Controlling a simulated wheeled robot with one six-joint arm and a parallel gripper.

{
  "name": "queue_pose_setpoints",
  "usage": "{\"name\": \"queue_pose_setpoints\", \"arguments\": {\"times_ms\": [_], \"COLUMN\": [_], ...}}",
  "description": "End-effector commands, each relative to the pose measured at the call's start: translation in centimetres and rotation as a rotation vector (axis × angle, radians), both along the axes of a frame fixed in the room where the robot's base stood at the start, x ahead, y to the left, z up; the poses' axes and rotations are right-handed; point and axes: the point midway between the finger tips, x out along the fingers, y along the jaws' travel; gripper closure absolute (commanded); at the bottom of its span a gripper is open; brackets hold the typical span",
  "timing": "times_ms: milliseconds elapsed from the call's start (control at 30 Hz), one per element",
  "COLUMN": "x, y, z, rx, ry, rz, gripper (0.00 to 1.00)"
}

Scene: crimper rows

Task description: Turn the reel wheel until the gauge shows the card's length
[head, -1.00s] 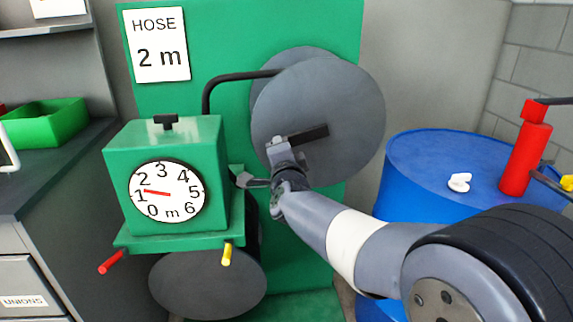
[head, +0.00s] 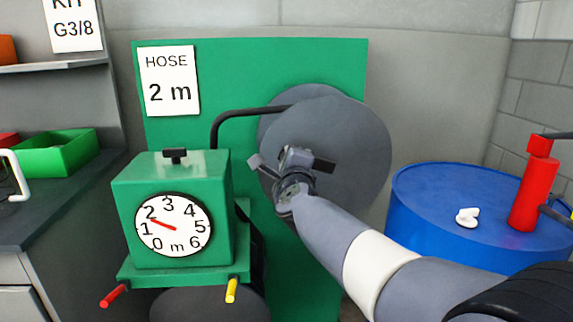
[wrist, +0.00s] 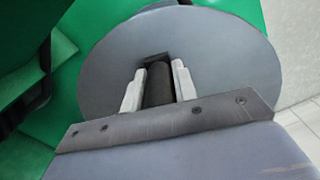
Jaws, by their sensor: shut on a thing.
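The grey reel wheel (head: 350,150) is a large disc in front of the green panel. A dark handle (wrist: 158,86) stands out from it. My gripper (wrist: 156,75) is shut on the handle, with one pale finger on each side, in the wrist view. In the head view my gripper (head: 296,160) covers much of the handle and part of the wheel. The round white gauge (head: 174,243) is on the green box and runs from 0 to 6 m. Its red needle points between 1 and 2, nearer 2. The white card (head: 169,80) reads "HOSE 2 m".
The green box (head: 170,179) has a red peg (head: 113,296) and a yellow peg (head: 231,291) below. A blue drum (head: 430,212) stands at the right with a red cylinder (head: 533,190) and a white piece (head: 467,217) on top. A green bin (head: 52,152) sits on the left counter.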

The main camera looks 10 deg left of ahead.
Motion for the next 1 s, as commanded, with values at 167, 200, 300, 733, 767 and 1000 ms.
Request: {"name": "queue_pose_setpoints", "arguments": {"times_ms": [167, 200, 300, 733, 767, 1000], "x": [0.05, 0.05, 0.06, 0.03, 0.03, -0.67], "y": [-0.11, -0.11, -0.12, -0.08, -0.07, -0.22], "z": [0.18, 0.18, 0.17, 0.10, 0.09, 0.09], "rx": [0.008, 0.008, 0.008, 0.006, 0.006, 0.006], "ry": [0.000, 0.000, 0.000, 0.001, 0.001, 0.001], "rz": [-0.003, -0.003, -0.003, -0.001, -0.001, 0.000], "gripper": [1.00, 1.00, 1.00, 0.55, 0.55, 0.55]}}
